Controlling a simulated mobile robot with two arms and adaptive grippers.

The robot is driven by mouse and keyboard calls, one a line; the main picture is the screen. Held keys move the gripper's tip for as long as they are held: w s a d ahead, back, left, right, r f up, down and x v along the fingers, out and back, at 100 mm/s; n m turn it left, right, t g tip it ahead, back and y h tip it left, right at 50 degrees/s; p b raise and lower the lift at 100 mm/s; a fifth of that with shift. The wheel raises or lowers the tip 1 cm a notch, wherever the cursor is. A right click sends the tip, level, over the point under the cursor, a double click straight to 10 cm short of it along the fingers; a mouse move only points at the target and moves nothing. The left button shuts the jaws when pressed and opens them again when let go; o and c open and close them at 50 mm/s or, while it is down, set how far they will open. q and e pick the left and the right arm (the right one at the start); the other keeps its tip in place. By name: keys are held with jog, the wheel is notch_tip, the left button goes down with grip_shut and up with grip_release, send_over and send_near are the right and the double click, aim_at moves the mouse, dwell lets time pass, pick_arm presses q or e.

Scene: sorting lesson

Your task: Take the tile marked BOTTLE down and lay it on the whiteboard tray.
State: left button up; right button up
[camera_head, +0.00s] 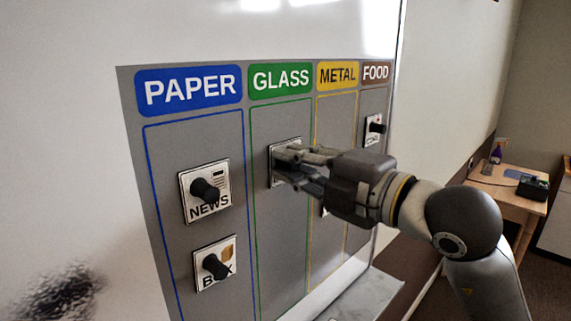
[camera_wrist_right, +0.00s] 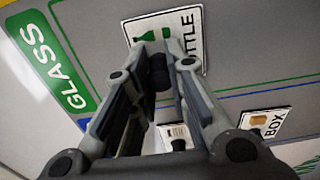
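The BOTTLE tile (camera_wrist_right: 192,28) is white with a green bottle picture and a black knob. It is on the board in the GLASS column; in the head view its edge (camera_head: 276,178) shows behind my right gripper (camera_head: 283,165). In the right wrist view the fingers of my right gripper (camera_wrist_right: 160,65) stand close on both sides of the knob and look closed on it. The tile's face looks flat against the board. The whiteboard tray (camera_head: 365,300) is a pale ledge below the board, at the bottom of the head view. My left gripper is not in view.
The NEWS tile (camera_head: 205,190) and the BOX tile (camera_head: 216,262) hang in the PAPER column, knobs sticking out. Another tile (camera_head: 374,131) hangs under FOOD. A tile edge in the METAL column is mostly hidden by my gripper. A wooden desk (camera_head: 505,185) stands at the far right.

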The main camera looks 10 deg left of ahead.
jog(key=shift+d, duration=0.15)
grip_shut()
jog(key=shift+b+v, duration=0.45)
jog(key=shift+v, duration=2.45)
